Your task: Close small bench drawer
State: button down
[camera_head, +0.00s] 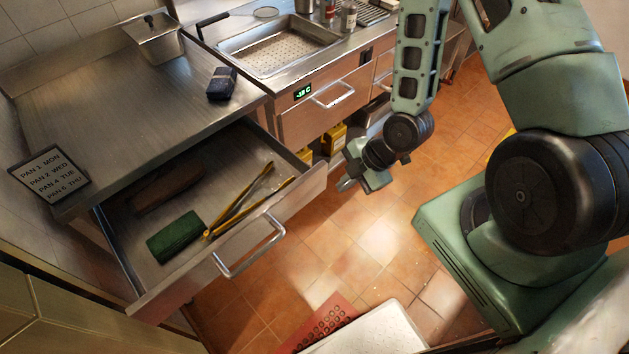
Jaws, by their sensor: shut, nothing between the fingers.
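The small bench drawer (307,189) stands pulled open at the left, under the steel bench top (120,130). Its front panel carries a silver bar handle (252,262). Inside lie a green folded cloth (174,237), yellow-handled tongs (245,205) and a long dark brown item (170,186). My gripper (346,185) is to the right of the drawer's front panel, above the tiled floor. It is shut with nothing held, and it appears apart from the drawer.
A second unit with a perforated basin (280,50) and a closed handled drawer (325,100) stands behind. A label board (48,176) and a dark folded bundle (222,84) are on the bench. A red mat (325,322) and white block (370,335) lie at the bottom. Tiled floor between is clear.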

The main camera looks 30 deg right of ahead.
jog(key=s+n+t+y+p, duration=0.1)
jog(key=s+p, duration=0.1)
jog(key=b, duration=0.3)
send_near(303, 201)
notch_tip(303, 201, down, 3)
jog(key=s, duration=0.3)
jog(key=shift+w+a+f+p, duration=0.15)
jog(key=shift+w+a+p, duration=0.25)
jog(key=shift+w, duration=0.35)
jog(key=shift+w+a+f+p, duration=0.15)
jog(key=shift+w+a+p, duration=0.25)
jog(key=shift+w, duration=0.35)
jog(key=shift+w+a+f+p, duration=0.15)
jog(key=shift+w+a+p, duration=0.25)
jog(key=shift+w, duration=0.35)
jog(key=shift+d, duration=0.1)
